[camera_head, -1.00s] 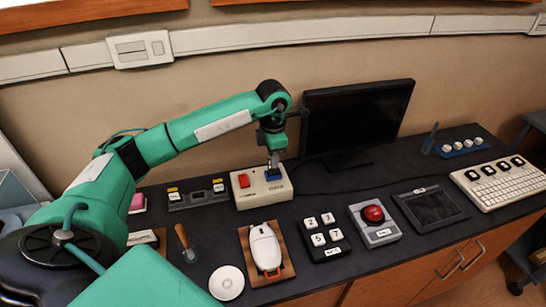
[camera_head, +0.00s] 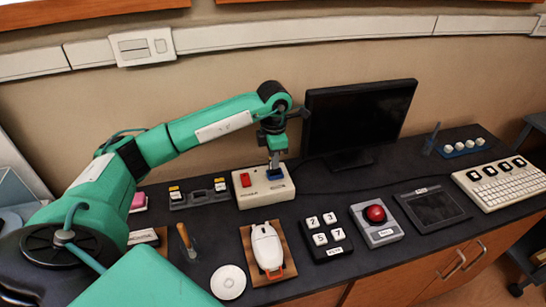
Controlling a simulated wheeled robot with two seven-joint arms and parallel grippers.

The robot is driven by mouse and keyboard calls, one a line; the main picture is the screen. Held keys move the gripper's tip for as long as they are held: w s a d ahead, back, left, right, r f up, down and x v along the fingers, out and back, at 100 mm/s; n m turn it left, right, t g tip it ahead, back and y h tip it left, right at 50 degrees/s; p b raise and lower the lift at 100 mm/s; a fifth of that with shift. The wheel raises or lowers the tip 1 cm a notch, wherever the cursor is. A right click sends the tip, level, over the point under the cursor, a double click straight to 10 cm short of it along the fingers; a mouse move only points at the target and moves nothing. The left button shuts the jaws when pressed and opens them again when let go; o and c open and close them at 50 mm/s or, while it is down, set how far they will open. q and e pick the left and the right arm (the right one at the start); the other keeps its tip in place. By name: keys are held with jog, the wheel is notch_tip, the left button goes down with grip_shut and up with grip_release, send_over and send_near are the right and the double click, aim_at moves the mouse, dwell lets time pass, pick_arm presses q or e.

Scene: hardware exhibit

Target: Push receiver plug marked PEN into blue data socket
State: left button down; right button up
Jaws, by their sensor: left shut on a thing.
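A cream socket box (camera_head: 264,194) stands on the dark counter, with a red part (camera_head: 245,179) on its left and a blue socket (camera_head: 275,174) on its right. My left gripper (camera_head: 274,160) points down right above the blue socket. It is shut on the receiver plug, which is mostly hidden between the fingers and too small to read. I cannot tell how deep the plug sits in the socket. My right gripper is not in view.
A black monitor (camera_head: 360,120) stands close to the right of my gripper. A rack with yellow-marked plugs (camera_head: 198,195) lies left of the box. A white mouse (camera_head: 267,248), number keypad (camera_head: 324,235), red button box (camera_head: 377,222) and tablet (camera_head: 432,207) lie in front and right.

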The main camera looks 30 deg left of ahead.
pick_arm(q)
jog(key=shift+s+f, duration=0.1)
jog(key=shift+f, duration=0.4)
jog(key=shift+a+f+b, duration=0.15)
jog(key=shift+f+b, duration=0.05)
jog(key=shift+b, duration=0.1)
jog(key=c, duration=1.3)
grip_release()
jog(key=shift+s+a, duration=0.15)
jog(key=shift+c, duration=0.2)
jog(key=o, duration=0.5)
jog(key=shift+r, duration=0.2)
jog(key=shift+w+d+r+p, duration=0.15)
jog(key=shift+r+p, duration=0.2)
jog(key=shift+r, duration=0.2)
jog(key=shift+w+d+r+p, duration=0.1)
jog(key=shift+d+r+p, duration=0.1)
jog(key=shift+r+p, duration=0.25)
jog(key=shift+w+d+r+p, duration=0.15)
jog(key=shift+r+p, duration=0.1)
jog(key=shift+r, duration=0.35)
jog(key=shift+s+r+p, duration=0.1)
jog(key=shift+r+p, duration=1.15)
jog(key=shift+r, duration=0.85)
